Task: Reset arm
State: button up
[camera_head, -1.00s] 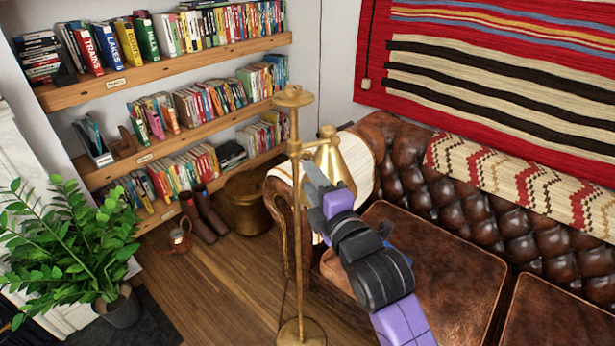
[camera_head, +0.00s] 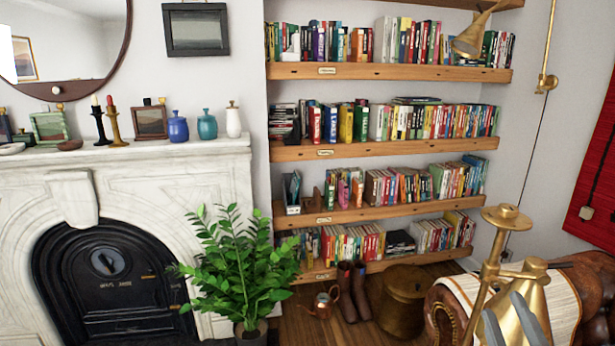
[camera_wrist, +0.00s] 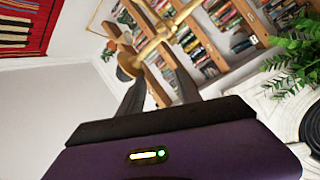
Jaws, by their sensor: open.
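My gripper (camera_head: 512,328) shows at the lower right of the head view, where only its grey fingers are in the frame. The fingers are in front of the brass floor lamp (camera_head: 490,262) and its cone shade; I cannot tell whether they touch it. In the wrist view my gripper (camera_wrist: 160,90) is open, its two dark fingers spread apart with nothing seen held between them. The brass lamp also shows beyond the fingers in the wrist view (camera_wrist: 152,45). The rest of my arm is out of the head view.
A leather sofa (camera_head: 590,265) with a striped throw stands at the lower right. Bookshelves (camera_head: 390,147) fill the back wall. A marble fireplace (camera_head: 160,175) with vases and candlesticks is at left, a potted plant (camera_head: 240,265) beside it. Boots (camera_head: 353,290) and a brass pot (camera_head: 404,297) stand on the floor.

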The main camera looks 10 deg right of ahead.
jog(key=s+a+f+m+g+y, duration=0.1)
jog(key=s+a+f, duration=0.4)
jog(key=s, duration=0.5)
jog(key=s+a+f+m+g+y, duration=0.1)
jog(key=s+a+f+m+y, duration=0.2)
jog(key=s, duration=0.7)
jog(key=s+a+f+m+g+y, duration=0.1)
jog(key=s+a+f+m+y, duration=0.2)
jog(key=s+a+f, duration=0.4)
jog(key=s+a, duration=0.2)
jog(key=shift+s+a+m+g, duration=0.15)
jog(key=shift+s+m+g, duration=0.25)
